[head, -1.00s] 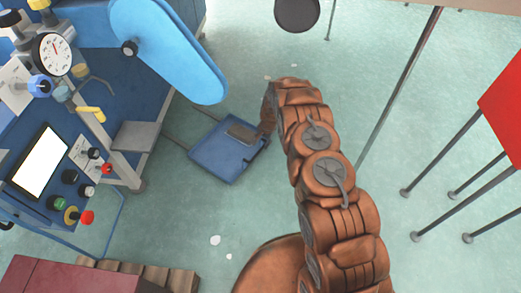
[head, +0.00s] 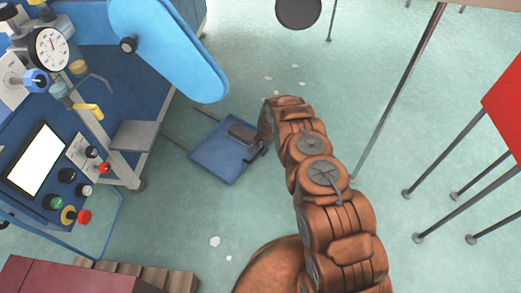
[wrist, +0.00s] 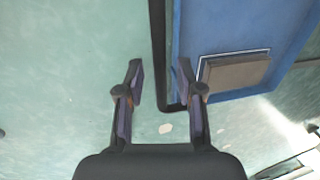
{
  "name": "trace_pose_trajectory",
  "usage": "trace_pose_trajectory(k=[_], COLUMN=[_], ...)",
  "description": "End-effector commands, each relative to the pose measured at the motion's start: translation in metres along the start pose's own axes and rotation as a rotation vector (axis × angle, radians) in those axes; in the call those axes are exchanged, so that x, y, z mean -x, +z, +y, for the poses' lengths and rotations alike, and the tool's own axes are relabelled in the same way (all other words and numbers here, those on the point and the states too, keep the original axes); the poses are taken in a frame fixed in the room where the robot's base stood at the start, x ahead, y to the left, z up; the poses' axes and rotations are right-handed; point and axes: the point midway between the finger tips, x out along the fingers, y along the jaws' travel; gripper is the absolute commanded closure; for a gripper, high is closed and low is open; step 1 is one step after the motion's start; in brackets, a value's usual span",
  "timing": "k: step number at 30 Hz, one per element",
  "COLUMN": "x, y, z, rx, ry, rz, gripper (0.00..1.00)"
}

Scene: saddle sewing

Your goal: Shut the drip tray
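The blue drip tray (head: 218,160) is pulled out from the machine on two thin rails, low over the floor. A grey-brown block (head: 242,132) lies in it. My gripper (wrist: 160,78) is open and empty in the wrist view. The tray (wrist: 225,25) fills the upper right there, with the block (wrist: 235,72) in it. A dark handle bar (wrist: 157,40) along the tray's outer edge appears between the fingers; I cannot tell whether they touch it. In the head view my wrist is at the tray's right edge and hides the fingers.
The blue machine (head: 110,120) with dial and buttons stands at left. A grey ledge (head: 135,135) juts near the rails. A red-topped stand (head: 503,105) with thin legs is at right. A dark red box (head: 65,275) is at lower left. Floor around the tray is clear.

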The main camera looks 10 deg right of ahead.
Motion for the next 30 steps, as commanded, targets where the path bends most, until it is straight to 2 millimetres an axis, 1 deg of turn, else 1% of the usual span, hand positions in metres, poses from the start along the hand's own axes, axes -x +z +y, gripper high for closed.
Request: trace_pose_trajectory(k=[1, 2, 9, 26, 30], x=[0.0000, 0.0000, 0.0001, 0.0002, 0.0007], y=[0.0000, 0.0000, 0.0000, 0.0003, 0.0046], z=[0.0000, 0.0000, -0.0001, -0.0002, -0.0014], rx=[0.000, 0.000, 0.001, 0.001, 0.001], ry=[0.000, 0.000, 0.000, 0.000, 0.000], rz=[0.000, 0.000, 0.000, 0.000, -0.001], gripper=[0.71, 0.74, 0.99, 1.00, 1.00])
